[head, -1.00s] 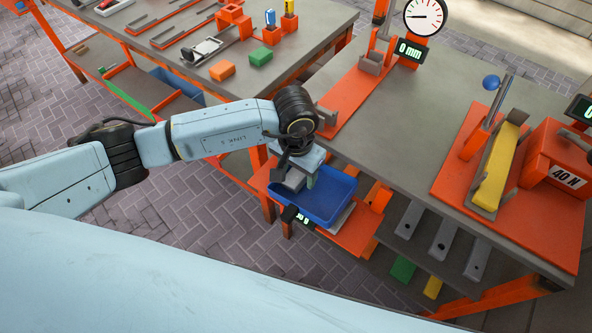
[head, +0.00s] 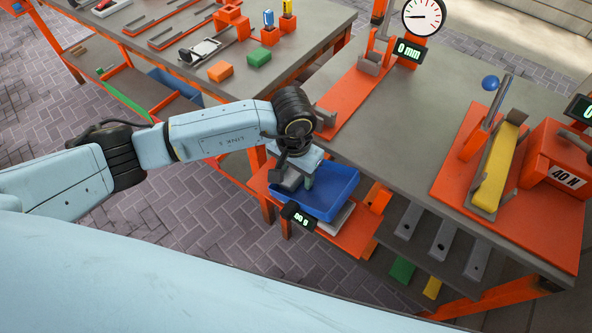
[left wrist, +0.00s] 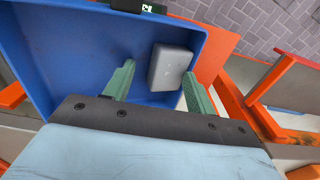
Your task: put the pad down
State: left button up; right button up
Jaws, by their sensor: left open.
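The grey pad (left wrist: 171,67) lies in the blue tray (left wrist: 70,60) in the left wrist view, a small flat block with rounded corners. My left gripper (left wrist: 158,70) is open, with its two green fingers apart on either side of the pad. The right-hand finger is very near the pad's edge; I cannot tell whether it touches. In the head view my left gripper (head: 299,181) reaches down into the blue tray (head: 335,203), and the wrist and fingers hide much of the tray's inside. My right gripper is not in view.
A small digital display (head: 298,216) sits at the tray's front on the orange stand. The grey workbench (head: 390,150) beside it carries a dial gauge (head: 424,16) and an orange rig with a yellow bar (head: 496,165). Another bench (head: 310,30) stands behind.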

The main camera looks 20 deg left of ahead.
aim_at(294, 178)
pick_arm(q)
jog(key=shift+s+a+f, duration=0.2)
jog(key=shift+s+f, duration=0.1)
jog(key=shift+f, duration=0.2)
jog(key=shift+s+a+f, duration=0.15)
jog(key=shift+s+f, duration=0.1)
jog(key=shift+f, duration=0.2)
jog(key=shift+r+g+p, duration=0.3)
jog(key=shift+r+p, duration=0.1)
jog(key=shift+p, duration=0.1)
notch_tip(294, 178, up, 13)
jog(key=p, duration=0.1)
jog(key=shift+w+d, duration=0.15)
jog(key=shift+w, duration=0.15)
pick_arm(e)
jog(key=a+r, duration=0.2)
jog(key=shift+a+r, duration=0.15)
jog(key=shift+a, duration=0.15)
pick_arm(q)
jog(key=shift+d, duration=0.1)
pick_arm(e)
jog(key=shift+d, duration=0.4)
